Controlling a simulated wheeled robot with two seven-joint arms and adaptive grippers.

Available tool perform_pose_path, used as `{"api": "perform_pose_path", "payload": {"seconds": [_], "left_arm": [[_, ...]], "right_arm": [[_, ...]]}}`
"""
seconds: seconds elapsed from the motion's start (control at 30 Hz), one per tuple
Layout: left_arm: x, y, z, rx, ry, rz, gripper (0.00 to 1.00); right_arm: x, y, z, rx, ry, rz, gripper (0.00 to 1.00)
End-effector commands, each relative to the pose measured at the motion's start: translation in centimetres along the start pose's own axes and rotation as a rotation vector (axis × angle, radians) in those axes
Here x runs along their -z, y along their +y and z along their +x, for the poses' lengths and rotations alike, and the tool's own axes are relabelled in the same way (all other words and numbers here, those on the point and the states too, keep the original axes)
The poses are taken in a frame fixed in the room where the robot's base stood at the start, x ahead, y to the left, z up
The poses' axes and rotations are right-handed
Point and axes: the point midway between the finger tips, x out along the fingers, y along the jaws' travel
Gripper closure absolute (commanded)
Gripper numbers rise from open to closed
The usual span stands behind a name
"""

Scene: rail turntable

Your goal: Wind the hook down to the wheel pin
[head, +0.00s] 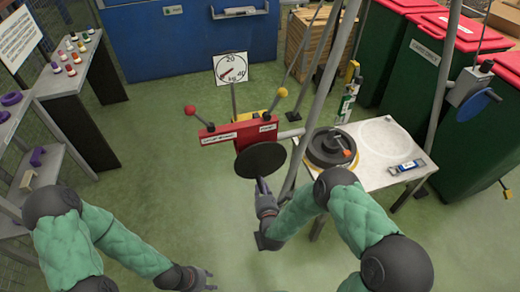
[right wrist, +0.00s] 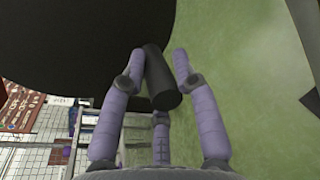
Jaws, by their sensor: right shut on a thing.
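My right gripper (head: 264,190) is at the underside of a black disc (head: 260,159) on the front of a red box. The right wrist view shows its three fingers (right wrist: 158,68) around a short black handle (right wrist: 160,80) on that disc. A small yellow piece (head: 352,70), apparently the hook, hangs on a thin line between the frame legs. A dark wheel (head: 322,150) lies on the grey table, with an orange-red piece (head: 346,153) on it that may be the pin. My left gripper (head: 204,279) is low in front, fingers apart and empty, away from everything.
The red box (head: 240,131) has levers with red and yellow knobs; a dial (head: 231,69) stands behind it. Slanting grey legs (head: 322,95) rise beside the table (head: 400,145). A blue-wheeled winch (head: 474,100) is at right. Green floor is clear at left.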

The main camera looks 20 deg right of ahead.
Motion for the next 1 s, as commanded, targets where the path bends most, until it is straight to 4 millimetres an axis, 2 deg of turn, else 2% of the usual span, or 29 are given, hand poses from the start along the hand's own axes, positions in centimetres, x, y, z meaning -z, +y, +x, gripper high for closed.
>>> {"api": "perform_pose_path", "payload": {"seconds": [0.03, 0.4, 1.0], "left_arm": [[0.0, 0.0, 0.1, 0.000, 0.000, 0.000, 0.60], [0.0, 0.0, 0.1, 0.000, 0.000, 0.000, 0.60], [0.0, 0.0, 0.1, 0.000, 0.000, 0.000, 0.60]], "right_arm": [[0.8, -0.9, -0.5, 0.021, 0.022, 0.003, 1.00], [0.2, -1.9, -0.3, 0.022, 0.021, 0.004, 1.00], [-0.2, -2.2, -0.2, 0.021, 0.019, 0.004, 1.00]]}}
